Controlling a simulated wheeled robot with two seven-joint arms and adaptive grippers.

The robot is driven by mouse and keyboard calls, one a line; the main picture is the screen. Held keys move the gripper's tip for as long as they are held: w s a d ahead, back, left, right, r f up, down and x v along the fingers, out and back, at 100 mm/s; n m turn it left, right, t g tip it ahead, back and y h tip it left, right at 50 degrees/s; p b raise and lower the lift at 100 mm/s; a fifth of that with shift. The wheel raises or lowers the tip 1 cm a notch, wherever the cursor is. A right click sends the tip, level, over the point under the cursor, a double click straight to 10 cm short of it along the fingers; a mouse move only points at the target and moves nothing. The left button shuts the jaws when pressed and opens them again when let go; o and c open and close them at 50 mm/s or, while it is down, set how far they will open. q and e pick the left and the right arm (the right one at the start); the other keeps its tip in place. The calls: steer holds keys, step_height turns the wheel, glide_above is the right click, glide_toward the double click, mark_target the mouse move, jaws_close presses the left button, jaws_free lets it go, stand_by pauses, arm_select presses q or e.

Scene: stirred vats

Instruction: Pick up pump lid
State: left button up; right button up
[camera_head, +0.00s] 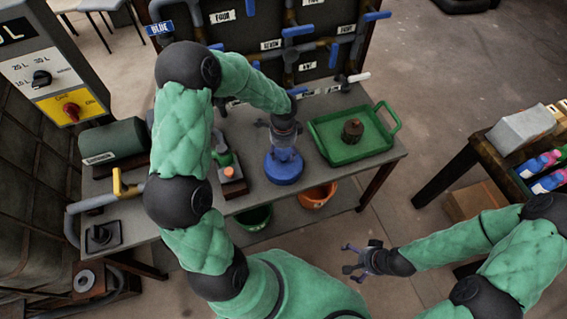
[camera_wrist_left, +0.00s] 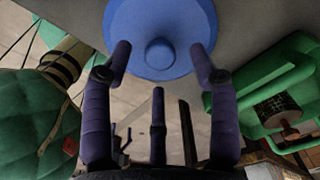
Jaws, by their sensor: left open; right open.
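A round blue lid (camera_head: 285,170) with a small central knob lies on the grey workbench; I take it for the pump lid. In the left wrist view the lid (camera_wrist_left: 160,22) is directly ahead, its knob between the fingertips. My left gripper (camera_head: 284,150) is over the lid, pointing down. Its fingers stand apart around the knob in the left wrist view (camera_wrist_left: 160,52), with nothing gripped. Whether the fingertips touch the lid is unclear. My right gripper (camera_head: 348,259) is open and empty, in front of the bench, away from the lid.
A green tray (camera_head: 327,149) holding a dark brown cylindrical part (camera_head: 352,131) is right of the lid. A green item with an orange cap (camera_head: 229,172) stands left. Pipes with blue handles (camera_head: 298,31) run behind. An orange bucket (camera_head: 318,196) is below the bench.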

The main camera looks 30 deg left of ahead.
mark_target(283, 156)
arm_select(q)
step_height(283, 156, down, 4)
steer(key=shift+r+b, duration=0.1)
steer(key=shift+b, duration=0.45)
jaws_close()
steer(key=shift+r, duration=0.2)
